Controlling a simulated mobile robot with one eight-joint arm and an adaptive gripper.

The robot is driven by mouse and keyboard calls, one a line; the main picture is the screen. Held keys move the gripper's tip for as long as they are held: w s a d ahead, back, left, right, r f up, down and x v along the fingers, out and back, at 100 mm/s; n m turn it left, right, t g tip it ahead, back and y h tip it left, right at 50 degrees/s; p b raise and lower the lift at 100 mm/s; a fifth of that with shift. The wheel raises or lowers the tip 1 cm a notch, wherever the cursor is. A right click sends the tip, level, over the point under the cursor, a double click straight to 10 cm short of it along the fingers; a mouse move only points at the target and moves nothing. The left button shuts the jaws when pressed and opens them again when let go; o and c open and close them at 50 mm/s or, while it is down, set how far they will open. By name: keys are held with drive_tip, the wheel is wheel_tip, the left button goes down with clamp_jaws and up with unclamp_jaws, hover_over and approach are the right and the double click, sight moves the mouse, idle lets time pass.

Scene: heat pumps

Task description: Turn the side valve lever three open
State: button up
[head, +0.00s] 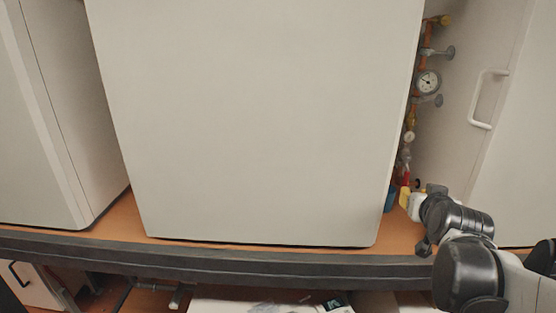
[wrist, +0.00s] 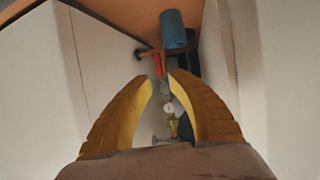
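My gripper (wrist: 161,77) is open in the wrist view, its two yellow fingers apart with a gap between the tips. A red lever-like part (wrist: 158,64) shows just beyond the gap, on the pipework; I see no contact. In the head view, my gripper (head: 405,196) is low in the gap right of the large middle cabinet, just below a red part (head: 406,176) on the pipe. I cannot tell which part is lever three or how far it is turned. Lower pipe parts are partly hidden by my fingers.
The middle white cabinet (head: 255,120) borders the narrow gap, with a handled white cabinet (head: 510,150) to the right. A pressure gauge (head: 428,82) sits higher on the pipe. A blue cylinder (wrist: 173,29) stands close to the pipe. The brown shelf (head: 118,222) has a dark front edge.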

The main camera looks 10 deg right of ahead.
drive_tip(key=s+a+p, duration=0.3)
drive_tip(key=s+p, duration=0.4)
drive_tip(key=s, duration=0.6)
drive_tip(key=a+f+n+g+y+b, duration=0.5)
drive_tip(key=a+f+y+b, duration=0.1)
drive_tip(key=a+f+b, duration=1.7)
wheel_tip(320, 180, down, 3)
drive_tip(key=shift+s+a+r+b, duration=0.2)
drive_tip(key=shift+a+b, duration=0.2)
drive_tip(key=shift+b, duration=0.4)
drive_tip(key=shift+f, duration=0.1)
